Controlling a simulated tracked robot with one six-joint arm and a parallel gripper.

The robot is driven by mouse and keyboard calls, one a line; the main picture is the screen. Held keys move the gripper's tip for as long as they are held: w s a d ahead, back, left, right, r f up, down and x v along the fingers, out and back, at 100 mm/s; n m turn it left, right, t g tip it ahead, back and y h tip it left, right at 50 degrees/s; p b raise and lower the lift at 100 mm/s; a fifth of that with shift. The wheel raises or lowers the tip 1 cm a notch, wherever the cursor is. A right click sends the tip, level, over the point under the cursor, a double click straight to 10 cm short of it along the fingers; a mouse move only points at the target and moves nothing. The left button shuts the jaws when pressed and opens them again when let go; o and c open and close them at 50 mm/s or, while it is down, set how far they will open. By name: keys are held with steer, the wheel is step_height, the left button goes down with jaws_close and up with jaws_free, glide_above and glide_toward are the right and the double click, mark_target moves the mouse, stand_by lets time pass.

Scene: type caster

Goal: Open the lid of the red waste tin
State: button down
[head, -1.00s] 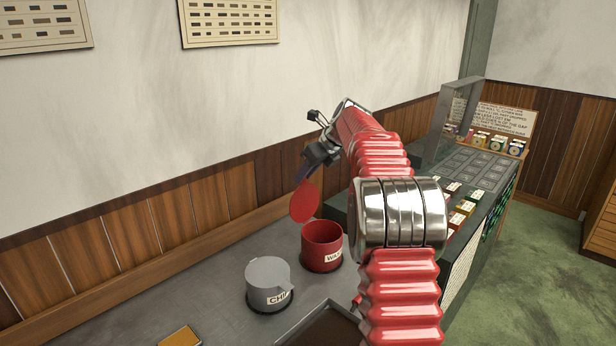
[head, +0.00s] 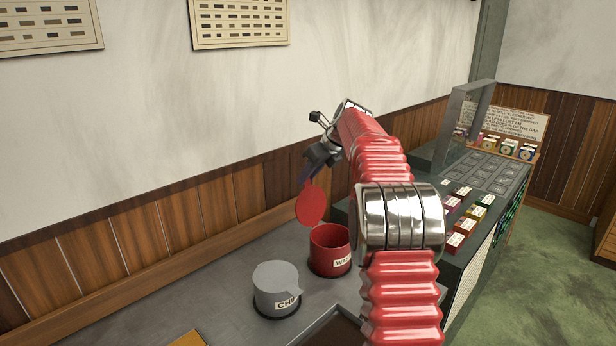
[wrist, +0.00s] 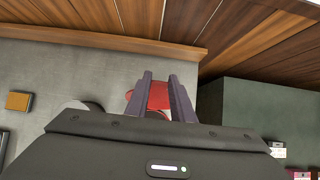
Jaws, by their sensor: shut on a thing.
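The red waste tin (head: 329,251) stands on the grey counter with its mouth uncovered. Its round red lid (head: 311,204) is tipped up nearly upright above the tin's back left rim; I cannot tell whether it is still joined to the tin. My gripper (head: 307,174) is shut on the lid near its upper edge. In the wrist view, the red lid (wrist: 158,96) shows between the two dark purple fingers of my gripper (wrist: 162,82). The lower part of the tin's right side is partly hidden by my arm in the head view.
A grey tin (head: 276,291) with its lid on stands left of the red tin. A dark tray (head: 335,331) lies in front. A green-grey cabinet (wrist: 265,110) is close on the right. The wood-panelled wall (head: 150,235) runs behind. The counter's left side is mostly clear.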

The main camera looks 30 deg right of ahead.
steer(key=c, duration=1.9)
jaws_free()
steer(key=shift+w+r, duration=0.15)
steer(key=shift+r, duration=0.15)
steer(key=o, duration=0.4)
steer(key=shift+f, duration=0.15)
steer(key=v, duration=1.3)
steer(key=shift+s+d, duration=0.1)
steer(key=shift+s, duration=0.3)
